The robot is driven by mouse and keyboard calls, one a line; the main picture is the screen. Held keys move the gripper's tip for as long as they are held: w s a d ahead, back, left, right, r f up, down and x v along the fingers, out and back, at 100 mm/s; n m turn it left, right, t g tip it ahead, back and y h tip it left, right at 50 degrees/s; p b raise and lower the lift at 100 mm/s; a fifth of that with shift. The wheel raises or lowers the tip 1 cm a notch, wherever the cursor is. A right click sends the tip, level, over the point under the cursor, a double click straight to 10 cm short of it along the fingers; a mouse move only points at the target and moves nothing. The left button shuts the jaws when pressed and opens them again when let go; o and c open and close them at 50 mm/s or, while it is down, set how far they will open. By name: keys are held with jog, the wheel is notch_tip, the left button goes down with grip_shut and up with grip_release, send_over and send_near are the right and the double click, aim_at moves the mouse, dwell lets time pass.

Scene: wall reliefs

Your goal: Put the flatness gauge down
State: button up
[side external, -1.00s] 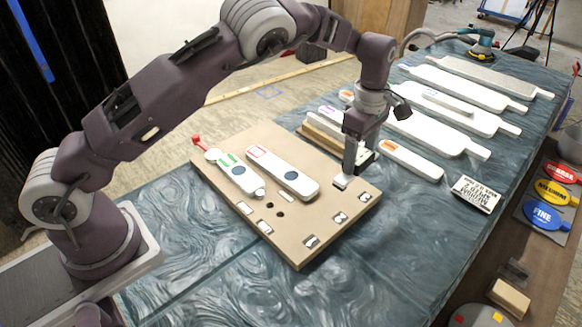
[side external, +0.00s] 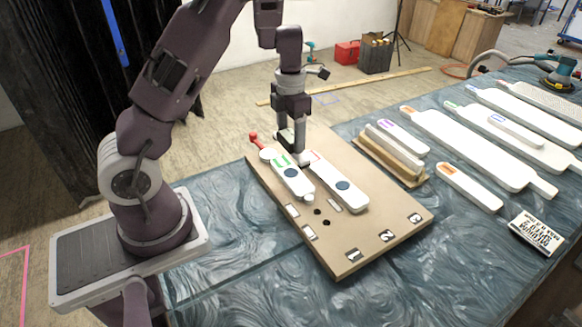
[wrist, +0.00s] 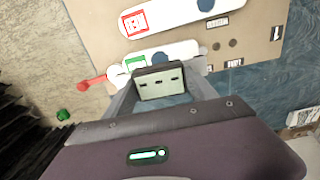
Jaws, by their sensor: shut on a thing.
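My gripper (side external: 291,148) is over the far part of the tan board (side external: 385,228), close to the green-marked white paddle (side external: 294,181) and the red-marked white paddle (side external: 342,186). In the wrist view my gripper (wrist: 162,82) is shut on a small block with a dark top edge and a grey slotted face, which looks like the flatness gauge (wrist: 160,88). The block hides part of the green-marked paddle. I cannot tell whether its underside touches anything.
A red-knobbed lever (side external: 255,140) stands at the board's far-left corner. Stacked strips (side external: 393,150) and several white paddles lie to the right. The near cloth (side external: 440,262) is clear.

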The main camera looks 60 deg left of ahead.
notch_tip(320, 180, down, 7)
jog(key=shift+w+f, duration=0.1)
jog(key=shift+f, duration=0.1)
jog(key=o, duration=1.5)
jog(key=shift+f, duration=0.1)
